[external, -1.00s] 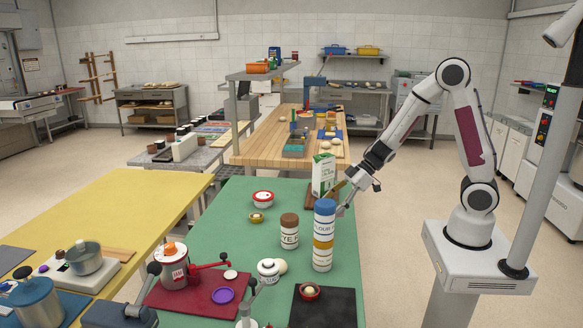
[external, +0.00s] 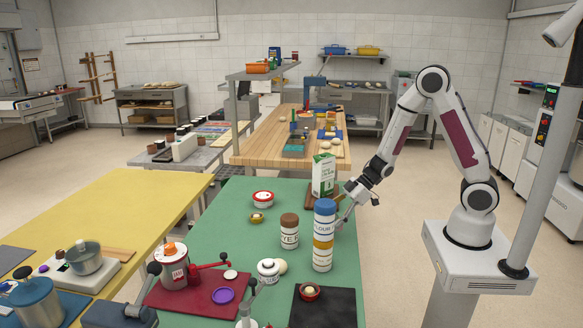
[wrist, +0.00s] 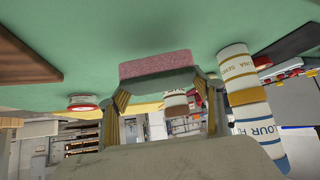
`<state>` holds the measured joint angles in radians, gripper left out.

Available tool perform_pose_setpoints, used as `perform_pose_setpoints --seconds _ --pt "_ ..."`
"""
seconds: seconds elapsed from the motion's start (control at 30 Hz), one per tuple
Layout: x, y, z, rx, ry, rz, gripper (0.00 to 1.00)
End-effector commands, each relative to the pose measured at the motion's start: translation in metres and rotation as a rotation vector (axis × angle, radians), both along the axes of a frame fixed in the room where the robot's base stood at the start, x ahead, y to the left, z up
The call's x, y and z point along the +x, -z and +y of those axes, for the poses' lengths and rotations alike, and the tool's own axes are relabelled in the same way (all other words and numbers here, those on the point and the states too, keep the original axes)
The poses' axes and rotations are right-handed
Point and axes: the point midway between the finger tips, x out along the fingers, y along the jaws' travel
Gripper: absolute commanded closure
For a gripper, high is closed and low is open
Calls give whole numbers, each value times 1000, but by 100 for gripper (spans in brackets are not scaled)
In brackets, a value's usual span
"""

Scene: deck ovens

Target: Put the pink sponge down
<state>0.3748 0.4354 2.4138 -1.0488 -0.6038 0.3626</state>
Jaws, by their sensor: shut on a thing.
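The pink sponge (wrist: 158,65) is in the wrist view, held across the tips of my gripper (wrist: 162,88). Its pink face shows, with a grey-green side below it. My gripper is shut on it, with one finger at each end. In the external view my gripper (external: 343,217) is low over the right edge of the green table (external: 220,222), just behind the tall blue-lidded canister stack (external: 324,240). The sponge is not discernible there. I cannot tell whether it touches the table.
A green-and-white carton (external: 323,175) stands just behind my gripper. A brown-lidded jar (external: 289,231) is left of the canister stack. A red-rimmed tin (external: 263,198) is farther left.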

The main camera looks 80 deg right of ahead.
Motion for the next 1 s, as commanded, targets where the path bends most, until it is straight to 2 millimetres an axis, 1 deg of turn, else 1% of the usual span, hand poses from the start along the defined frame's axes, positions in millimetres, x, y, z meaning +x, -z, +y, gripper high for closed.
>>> perform_pose_setpoints --seconds 0.4,0.53,0.9,1.0 --pt "0 2 0 0 0 0 42" --pt "0 6 0 0 -1 1 42" --pt "0 35 0 2 0 3 42" --pt "0 40 0 0 1 1 42"
